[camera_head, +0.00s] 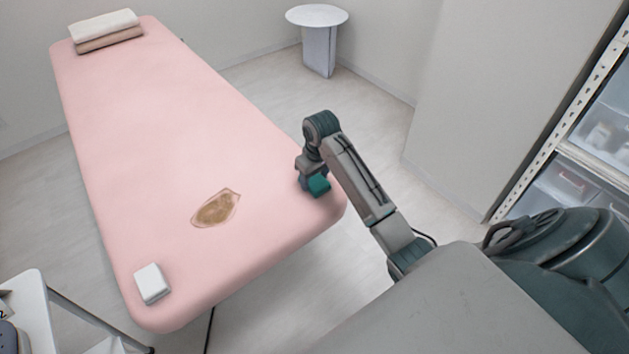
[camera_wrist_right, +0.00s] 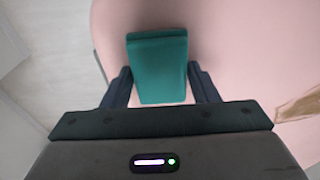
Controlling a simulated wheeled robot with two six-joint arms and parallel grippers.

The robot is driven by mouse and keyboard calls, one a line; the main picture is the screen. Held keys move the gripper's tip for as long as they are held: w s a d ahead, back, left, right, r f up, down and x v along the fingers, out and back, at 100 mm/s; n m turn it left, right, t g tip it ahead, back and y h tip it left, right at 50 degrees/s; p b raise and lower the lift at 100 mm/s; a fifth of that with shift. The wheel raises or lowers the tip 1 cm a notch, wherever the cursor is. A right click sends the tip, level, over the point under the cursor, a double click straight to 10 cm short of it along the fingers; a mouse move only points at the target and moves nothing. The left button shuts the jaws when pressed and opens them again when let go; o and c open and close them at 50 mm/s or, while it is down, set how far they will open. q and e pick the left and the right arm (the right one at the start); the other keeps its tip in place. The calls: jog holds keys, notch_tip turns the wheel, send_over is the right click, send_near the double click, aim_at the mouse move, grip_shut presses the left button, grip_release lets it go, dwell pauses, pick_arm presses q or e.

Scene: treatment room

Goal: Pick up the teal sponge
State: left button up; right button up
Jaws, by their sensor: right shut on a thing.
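The teal sponge (camera_head: 319,186) is at the right edge of the pink treatment bed (camera_head: 170,130) in the head view, under my right gripper (camera_head: 312,182). In the right wrist view the sponge (camera_wrist_right: 158,68) sits between the two dark fingers of my right gripper (camera_wrist_right: 160,88), which are shut on its sides. Its far end extends past the fingertips. I cannot tell whether it rests on the bed or is slightly above it. My left gripper is not in view.
A brown stain (camera_head: 216,208) marks the bed, and a white block (camera_head: 152,283) lies at its near left corner. Folded towels (camera_head: 105,31) lie at the far end. A small round table (camera_head: 317,16) stands behind. Shelves (camera_head: 580,150) are at right, a white cart (camera_head: 30,310) at lower left.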

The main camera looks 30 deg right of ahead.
aim_at(313, 179)
jog(key=shift+r, duration=0.15)
jog(key=shift+r, duration=0.3)
notch_tip(313, 179, up, 3)
jog(key=shift+f, duration=0.1)
jog(key=s+a, duration=0.2)
jog(key=s, duration=0.1)
jog(key=s+a, duration=0.1)
jog(key=s, duration=0.1)
jog(key=shift+s+a+r, duration=0.2)
jog(key=shift+a+r, duration=0.05)
jog(key=shift+a, duration=0.1)
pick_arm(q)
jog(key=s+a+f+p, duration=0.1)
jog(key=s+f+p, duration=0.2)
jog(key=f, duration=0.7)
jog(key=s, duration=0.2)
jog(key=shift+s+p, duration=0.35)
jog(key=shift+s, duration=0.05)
pick_arm(e)
jog(key=s+a, duration=0.5)
jog(key=s, duration=0.2)
jog(key=shift+s+r, duration=0.4)
jog(key=shift+r, duration=0.05)
jog(key=shift+a, duration=0.1)
